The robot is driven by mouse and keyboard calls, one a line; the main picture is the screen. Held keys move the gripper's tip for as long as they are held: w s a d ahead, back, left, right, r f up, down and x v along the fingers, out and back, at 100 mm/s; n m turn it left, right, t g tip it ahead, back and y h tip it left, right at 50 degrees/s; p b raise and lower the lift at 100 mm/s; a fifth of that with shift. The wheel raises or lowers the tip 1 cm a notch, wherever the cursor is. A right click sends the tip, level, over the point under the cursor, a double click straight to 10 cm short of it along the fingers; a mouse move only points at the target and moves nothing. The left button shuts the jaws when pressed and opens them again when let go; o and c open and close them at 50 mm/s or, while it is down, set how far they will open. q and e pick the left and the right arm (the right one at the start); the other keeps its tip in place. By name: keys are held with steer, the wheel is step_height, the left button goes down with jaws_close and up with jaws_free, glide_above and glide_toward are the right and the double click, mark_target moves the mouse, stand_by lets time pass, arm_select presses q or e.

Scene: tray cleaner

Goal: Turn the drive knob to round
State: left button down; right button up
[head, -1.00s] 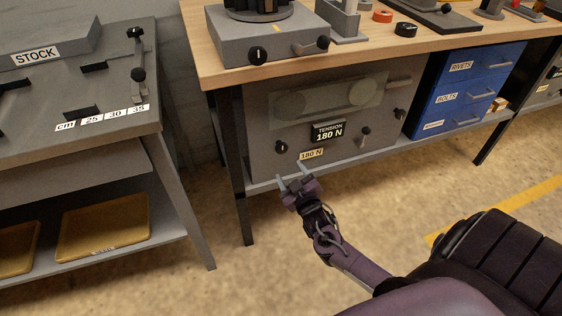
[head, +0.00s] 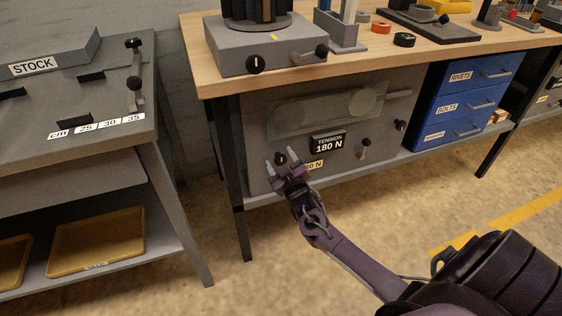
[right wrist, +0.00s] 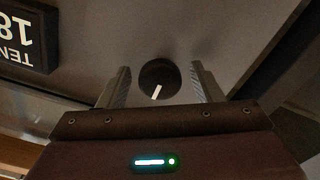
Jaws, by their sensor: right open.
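A black round knob (head: 281,157) with a white pointer line sits at the lower left of the grey machine panel (head: 262,125) under the workbench. My right gripper (head: 280,162) is open in front of it. In the right wrist view the knob (right wrist: 158,80) lies between the two open fingers (right wrist: 162,72), with gaps on both sides, so I see no grip. Its marked positions cannot be read. Another black knob (head: 256,63) with a white mark is on the grey box on the bench top. My left gripper is not in view.
The panel also carries a "TENSION 180 N" display (head: 328,144), a small lever (head: 365,147) and another black knob (head: 400,125). Blue drawers (head: 470,98) stand to its right. A table leg (head: 239,180) is close left of my right gripper. Open floor lies in front.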

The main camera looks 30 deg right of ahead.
steer(key=c, duration=1)
